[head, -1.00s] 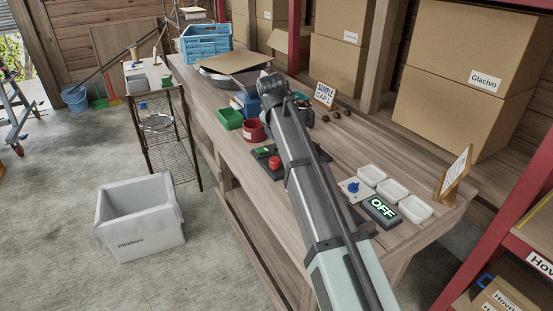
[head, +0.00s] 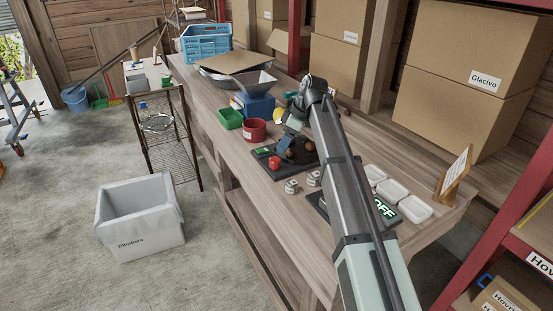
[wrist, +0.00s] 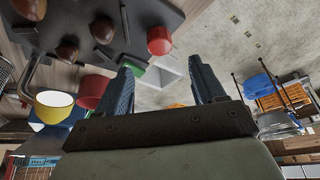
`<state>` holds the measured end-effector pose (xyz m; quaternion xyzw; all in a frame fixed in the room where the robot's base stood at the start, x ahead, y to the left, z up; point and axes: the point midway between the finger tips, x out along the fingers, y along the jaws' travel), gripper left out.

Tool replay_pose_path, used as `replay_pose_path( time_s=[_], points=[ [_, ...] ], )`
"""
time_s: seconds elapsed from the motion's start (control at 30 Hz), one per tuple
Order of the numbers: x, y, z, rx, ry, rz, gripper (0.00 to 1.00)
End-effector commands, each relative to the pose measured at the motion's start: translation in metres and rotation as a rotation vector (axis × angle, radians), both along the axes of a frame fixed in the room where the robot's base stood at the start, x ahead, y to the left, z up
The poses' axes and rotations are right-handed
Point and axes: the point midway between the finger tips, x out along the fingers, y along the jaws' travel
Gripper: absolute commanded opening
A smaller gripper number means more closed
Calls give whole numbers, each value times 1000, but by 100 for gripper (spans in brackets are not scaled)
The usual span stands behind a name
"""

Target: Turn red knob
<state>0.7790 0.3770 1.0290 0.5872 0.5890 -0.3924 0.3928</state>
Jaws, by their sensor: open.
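The red knob (head: 274,162) sits at the left end of a dark board (head: 268,172) on the workbench. In the wrist view the red knob (wrist: 159,40) is above and between my two fingers, apart from them. My gripper (wrist: 165,82) is open, with nothing between its fingers. In the head view the gripper is over the dark board, just right of and behind the knob, partly hidden by my wrist.
Brown chestnuts (head: 291,153) lie on the board. A red cup (head: 254,130), green bin (head: 230,118) and blue box with a grey hopper (head: 257,104) stand behind. Two small whitish pieces (head: 291,187) are in front. White trays (head: 393,190) are at right.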

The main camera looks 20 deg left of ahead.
Motion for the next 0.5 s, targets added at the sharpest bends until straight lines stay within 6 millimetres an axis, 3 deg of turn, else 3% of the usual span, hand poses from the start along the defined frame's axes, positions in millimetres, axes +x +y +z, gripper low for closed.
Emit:
replay_pose_path(
  time_s=[0.3, 0.5],
  points=[
    [0, 21, -51, -2, 1, -1, 69],
    [0, 29, -72, -1, -1, -1, 69]
  ],
)
